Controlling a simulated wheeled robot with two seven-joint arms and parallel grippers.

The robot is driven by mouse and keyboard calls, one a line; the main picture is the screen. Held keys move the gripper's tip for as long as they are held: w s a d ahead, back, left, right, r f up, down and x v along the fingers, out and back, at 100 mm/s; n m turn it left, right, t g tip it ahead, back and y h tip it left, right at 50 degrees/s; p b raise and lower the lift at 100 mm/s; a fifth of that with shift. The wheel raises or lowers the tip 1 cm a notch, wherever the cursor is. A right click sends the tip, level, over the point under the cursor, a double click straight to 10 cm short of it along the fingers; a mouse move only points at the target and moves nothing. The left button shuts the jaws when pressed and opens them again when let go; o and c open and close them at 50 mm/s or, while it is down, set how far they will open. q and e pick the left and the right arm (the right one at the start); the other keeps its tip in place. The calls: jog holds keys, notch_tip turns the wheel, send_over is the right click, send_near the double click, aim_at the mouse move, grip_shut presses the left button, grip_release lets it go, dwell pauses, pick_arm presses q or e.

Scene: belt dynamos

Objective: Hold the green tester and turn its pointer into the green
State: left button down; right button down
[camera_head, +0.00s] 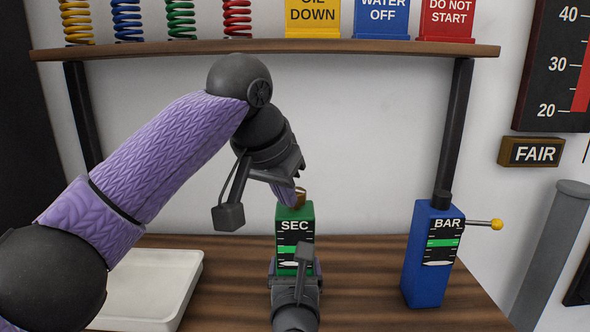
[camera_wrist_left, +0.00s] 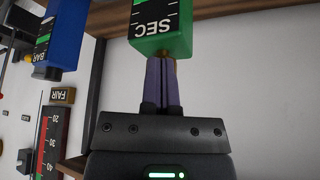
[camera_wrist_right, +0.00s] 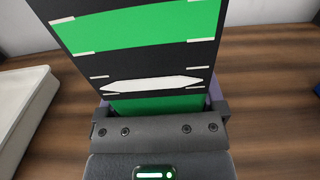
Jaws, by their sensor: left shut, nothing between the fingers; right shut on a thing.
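The green tester (camera_head: 294,220), marked SEC, stands upright in the middle of the head view. Its white pointer (camera_wrist_right: 155,84) lies level on the black scale, below the green band (camera_wrist_right: 145,25). A brass knob (camera_head: 300,196) is on its top, partly hidden by my left fingers. My right gripper (camera_head: 294,268) is shut on the tester's lower body from the front. My left gripper (camera_head: 287,194) is shut and empty, its fingertips right at the knob; in the left wrist view the shut fingers (camera_wrist_left: 161,80) reach the tester's top. I cannot tell whether they touch the knob.
A blue tester (camera_head: 424,265) marked BAR, with a yellow-tipped side lever, stands to the right on the wooden table (camera_head: 365,290). A white tray (camera_head: 150,285) lies to the left. A shelf (camera_head: 350,47) with springs and signs crosses above. The table between the testers is clear.

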pick_arm(q)
jog(key=shift+w+a, duration=0.3)
jog(key=shift+a, duration=0.2)
jog(key=shift+w+a, duration=0.15)
dwell(0.4)
jog(key=shift+s+a, duration=0.25)
notch_tip(320, 180, up, 6)
dwell(0.3)
jog(key=f, duration=0.2)
jog(key=d+f, duration=0.1)
jog(key=f, duration=0.1)
jog(key=s+d+f, duration=0.1)
jog(key=f, duration=0.1)
jog(key=shift+s+d, duration=0.1)
jog(key=shift+d, duration=0.1)
